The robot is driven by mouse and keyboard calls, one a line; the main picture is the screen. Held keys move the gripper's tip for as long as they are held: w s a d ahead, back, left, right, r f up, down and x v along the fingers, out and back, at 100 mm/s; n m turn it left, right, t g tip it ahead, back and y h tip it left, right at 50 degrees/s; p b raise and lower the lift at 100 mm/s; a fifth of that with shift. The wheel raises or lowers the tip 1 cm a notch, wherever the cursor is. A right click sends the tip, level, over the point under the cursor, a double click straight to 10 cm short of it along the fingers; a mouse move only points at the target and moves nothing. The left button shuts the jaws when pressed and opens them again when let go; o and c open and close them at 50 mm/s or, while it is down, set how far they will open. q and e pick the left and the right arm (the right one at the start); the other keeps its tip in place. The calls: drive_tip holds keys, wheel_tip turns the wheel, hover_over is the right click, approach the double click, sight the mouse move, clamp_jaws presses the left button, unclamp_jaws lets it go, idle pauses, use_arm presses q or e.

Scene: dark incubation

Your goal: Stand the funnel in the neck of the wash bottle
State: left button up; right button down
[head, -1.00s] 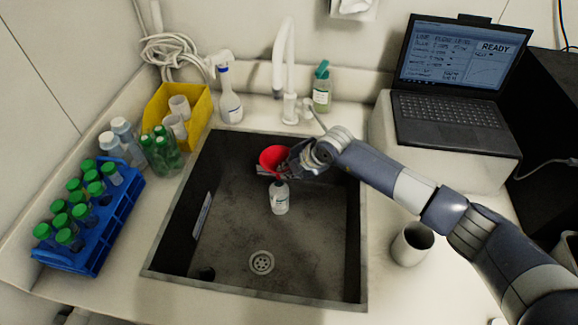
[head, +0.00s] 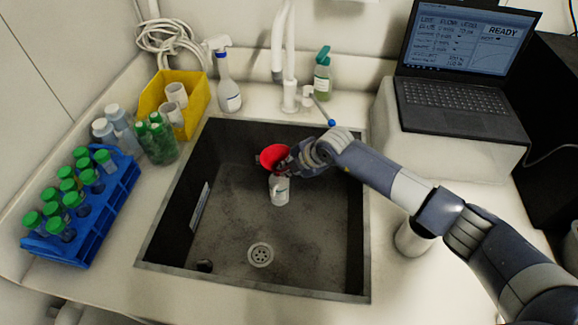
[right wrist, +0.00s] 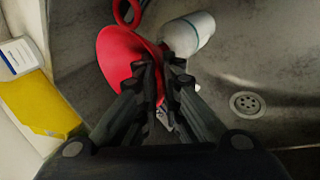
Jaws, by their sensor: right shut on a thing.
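The red funnel (head: 272,155) is in my right gripper (head: 287,165), wide mouth up, over the sink. The right wrist view also shows the funnel (right wrist: 122,55), with the fingers (right wrist: 160,72) shut on its edge. The white wash bottle (head: 279,192) stands upright in the sink directly below the funnel; it also shows beside the funnel in the right wrist view (right wrist: 190,33). The funnel and fingers hide the bottle's neck, so I cannot tell whether the spout is in it. My left gripper is not in view.
The dark sink (head: 225,235) has a drain (head: 260,254) and open floor around the bottle. A faucet (head: 290,60) and spray bottle (head: 226,85) stand behind it. A blue rack of tubes (head: 85,225) is at left, a laptop (head: 460,100) at back right.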

drive_tip(key=c, duration=1.7)
unclamp_jaws()
drive_tip(key=o, duration=0.4)
drive_tip(key=shift+r+p, duration=3.05)
drive_tip(key=shift+r, duration=0.75)
drive_tip(key=shift+s+f, duration=0.1)
